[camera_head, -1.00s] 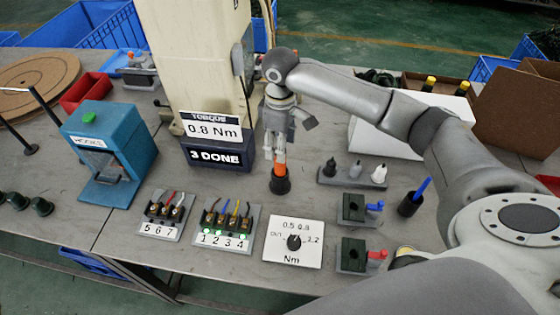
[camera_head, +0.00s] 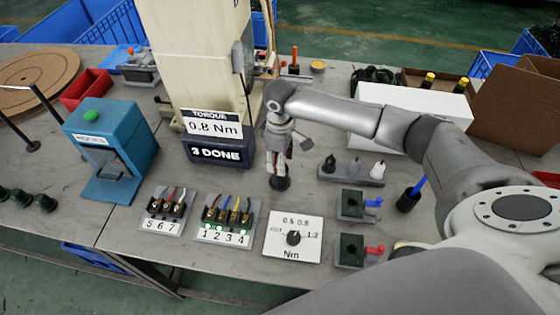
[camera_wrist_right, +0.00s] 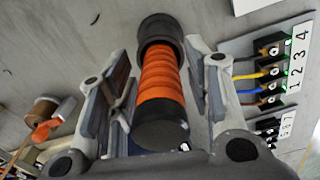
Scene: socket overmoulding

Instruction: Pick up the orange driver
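The orange driver (camera_wrist_right: 161,82) stands in a round black holder on the table, with an orange ribbed grip and a dark end toward the right wrist camera. In the head view the black holder (camera_head: 280,183) shows below my right gripper (camera_head: 278,165), which hides nearly all of the driver. In the right wrist view the fingers of my right gripper (camera_wrist_right: 160,100) are on both sides of the orange grip. They look open, with a narrow gap between them and the driver. My left gripper is not in view.
To the right stand a rack with three bits (camera_head: 352,172) and a blue-handled tool in a black cup (camera_head: 410,196). In front are a torque dial plate (camera_head: 308,226) and numbered terminal blocks (camera_head: 228,234). The torque press (camera_head: 200,60) rises close behind on the left.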

